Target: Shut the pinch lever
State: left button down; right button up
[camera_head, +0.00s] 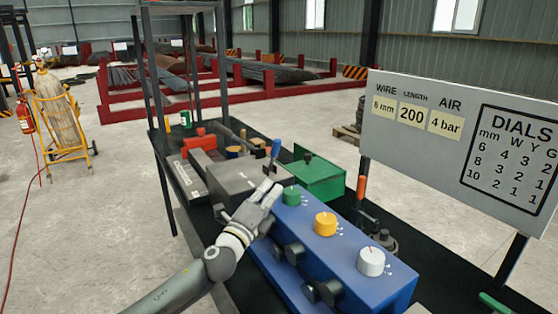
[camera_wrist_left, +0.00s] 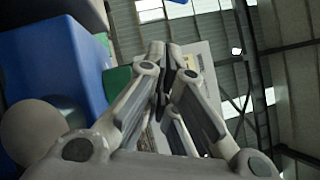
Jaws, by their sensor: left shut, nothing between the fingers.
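A lever with a blue grip (camera_head: 275,149) stands up from the grey metal box (camera_head: 240,185) on the bench. A second upright handle, orange-red (camera_head: 361,187), stands behind the blue dial box. Which one is the pinch lever, I cannot tell. My left gripper (camera_head: 270,189) is shut and empty, just in front of the blue-gripped lever and beside the green dial; whether it touches either is unclear. In the left wrist view its fingertips (camera_wrist_left: 163,52) are together. My right gripper does not show.
The blue box (camera_head: 340,250) carries a green dial (camera_head: 291,195), a yellow dial (camera_head: 326,223) and a white dial (camera_head: 371,261), with black knobs on its front. A green open box (camera_head: 320,180) lies behind. A sign board (camera_head: 460,140) stands right. A gas cylinder cart (camera_head: 60,115) stands far left.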

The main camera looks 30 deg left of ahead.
aim_at(274, 155)
pick_arm(q)
jog(key=x, duration=0.4)
jog(key=shift+w+r+p, duration=0.15)
jog(key=shift+r+p, duration=0.05)
jog(key=shift+p, duration=0.2)
jog(key=x, duration=0.3)
jog(key=shift+w, duration=0.4)
jog(key=shift+w+a+r+p, duration=0.5)
jog(key=shift+w+a, duration=0.2)
jog(key=shift+a, duration=0.05)
jog(key=shift+w+a+r, duration=0.2)
jog(key=shift+w+a, duration=0.25)
jog(key=shift+a, duration=0.15)
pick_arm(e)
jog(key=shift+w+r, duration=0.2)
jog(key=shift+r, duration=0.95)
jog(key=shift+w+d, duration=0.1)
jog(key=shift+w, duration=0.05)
